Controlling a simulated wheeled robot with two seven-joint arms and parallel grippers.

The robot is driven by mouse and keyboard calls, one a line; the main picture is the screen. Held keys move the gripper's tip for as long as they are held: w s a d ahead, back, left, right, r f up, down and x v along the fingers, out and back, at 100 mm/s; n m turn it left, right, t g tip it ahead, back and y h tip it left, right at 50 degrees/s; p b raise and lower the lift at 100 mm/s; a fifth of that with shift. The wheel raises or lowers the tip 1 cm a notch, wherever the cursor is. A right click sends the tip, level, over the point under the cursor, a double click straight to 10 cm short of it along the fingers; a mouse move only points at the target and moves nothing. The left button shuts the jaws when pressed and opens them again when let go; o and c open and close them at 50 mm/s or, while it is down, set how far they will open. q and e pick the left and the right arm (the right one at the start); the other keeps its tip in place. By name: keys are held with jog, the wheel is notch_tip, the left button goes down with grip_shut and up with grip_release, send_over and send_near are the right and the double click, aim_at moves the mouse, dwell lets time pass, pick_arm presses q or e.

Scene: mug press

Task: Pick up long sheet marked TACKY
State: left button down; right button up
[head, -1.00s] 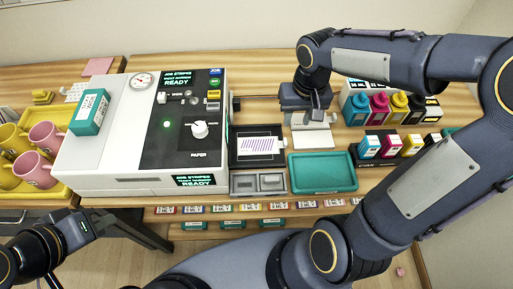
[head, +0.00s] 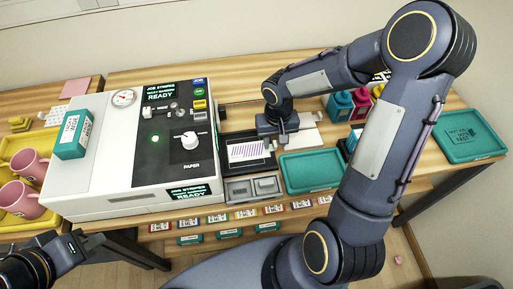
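A white sheet with purple stripes (head: 246,151) lies in a dark tray (head: 228,169) beside the white machine. A plain white sheet (head: 306,137) lies on the table to the right of that tray, partly hidden by my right gripper. I can read no TACKY mark on either sheet. My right gripper (head: 277,145) is over the right end of the dark tray, close to the striped sheet. Its fingertips are too small to tell open from shut, and I cannot tell if it touches anything. My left gripper (head: 85,243) is low at the left, in front of the table and away from the sheets; its opening is unclear.
The white machine (head: 95,185) fills the left-centre. A teal tray (head: 311,172) and a grey two-part holder (head: 239,190) sit in front of the sheets. Ink bottles (head: 341,105) stand behind my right arm. Another teal tray (head: 470,135) is at far right. Pink mugs (head: 20,198) stand left.

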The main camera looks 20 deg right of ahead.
grip_shut()
dwell(0.4)
